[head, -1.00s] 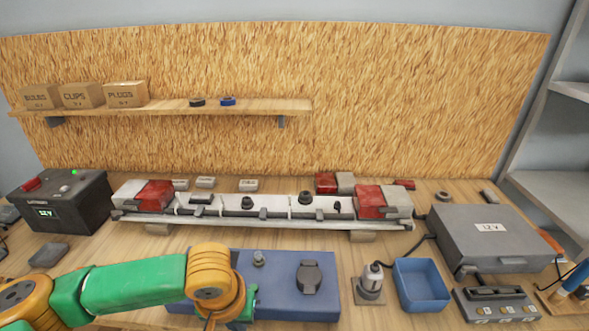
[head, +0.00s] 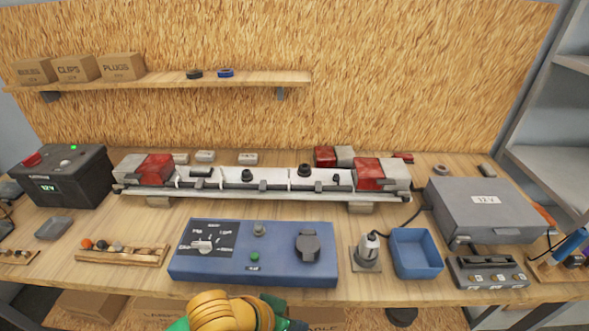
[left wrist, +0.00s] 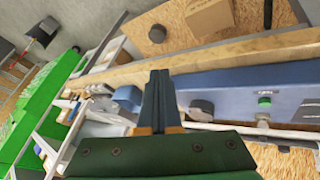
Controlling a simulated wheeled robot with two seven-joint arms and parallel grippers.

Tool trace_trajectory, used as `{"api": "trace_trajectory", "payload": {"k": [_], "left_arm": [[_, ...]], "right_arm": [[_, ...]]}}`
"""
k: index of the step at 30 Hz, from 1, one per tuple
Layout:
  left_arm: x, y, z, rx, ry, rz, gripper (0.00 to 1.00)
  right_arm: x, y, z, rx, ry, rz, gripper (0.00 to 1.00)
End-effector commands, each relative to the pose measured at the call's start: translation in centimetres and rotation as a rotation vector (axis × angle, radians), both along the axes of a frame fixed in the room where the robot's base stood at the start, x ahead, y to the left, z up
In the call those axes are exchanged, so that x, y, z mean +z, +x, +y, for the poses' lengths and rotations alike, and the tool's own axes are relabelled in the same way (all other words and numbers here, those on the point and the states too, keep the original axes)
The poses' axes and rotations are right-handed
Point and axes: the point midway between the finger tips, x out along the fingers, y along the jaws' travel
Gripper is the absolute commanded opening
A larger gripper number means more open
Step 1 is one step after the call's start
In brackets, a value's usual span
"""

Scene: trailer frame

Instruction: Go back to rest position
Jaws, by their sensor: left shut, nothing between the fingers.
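My left arm shows at the bottom edge of the head view, with its orange and green wrist in front of the bench's front edge. In the left wrist view my left gripper (left wrist: 160,76) is shut, with its two dark fingers together and nothing between them. It is apart from the bench and the blue test panel (head: 200,267). The panel also shows in the left wrist view (left wrist: 232,88). My right gripper is not in view.
The trailer light bar (head: 270,181) rests on the bench behind the panel. A black battery unit (head: 75,185) stands at left. A plug holder (head: 366,254), blue bin (head: 416,270) and grey 12 V box (head: 490,220) stand at right. A wooden fuse rack (head: 122,260) lies left of the panel.

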Motion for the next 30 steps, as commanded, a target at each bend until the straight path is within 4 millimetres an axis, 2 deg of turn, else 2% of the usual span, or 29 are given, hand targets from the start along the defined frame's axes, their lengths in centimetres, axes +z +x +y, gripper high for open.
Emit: {"api": "trace_trajectory", "payload": {"k": [2,8,11,16,19,23,26,29,30], "left_arm": [[-1.0,-0.4,0.9,0.051,-0.024,-0.019,0.0],[-4.6,-2.0,7.2,0.205,0.092,-0.038,0.0],[-6.5,-3.9,11.0,0.267,0.198,-0.013,0.0],[-8.8,-8.6,17.3,0.328,0.403,0.063,0.0],[-13.1,-7.8,17.1,0.314,0.407,0.08,0.0],[-18.5,-7.8,16.9,0.304,0.411,0.106,0.0],[-23.2,-8.5,16.9,0.294,0.415,0.129,0.0],[-28.4,-10.2,17.1,0.282,0.422,0.158,0.0],[-30.7,-11.2,17.2,0.277,0.427,0.171,0.0]], "right_arm": [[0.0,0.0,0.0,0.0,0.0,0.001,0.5],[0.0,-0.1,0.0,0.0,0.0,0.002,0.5],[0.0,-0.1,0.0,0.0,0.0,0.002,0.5],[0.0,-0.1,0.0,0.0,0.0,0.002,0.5],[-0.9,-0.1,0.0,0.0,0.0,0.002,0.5],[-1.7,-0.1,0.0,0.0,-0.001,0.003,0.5],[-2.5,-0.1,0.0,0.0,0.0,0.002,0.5],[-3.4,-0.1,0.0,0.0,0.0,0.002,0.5],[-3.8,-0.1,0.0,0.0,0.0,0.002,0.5]]}}
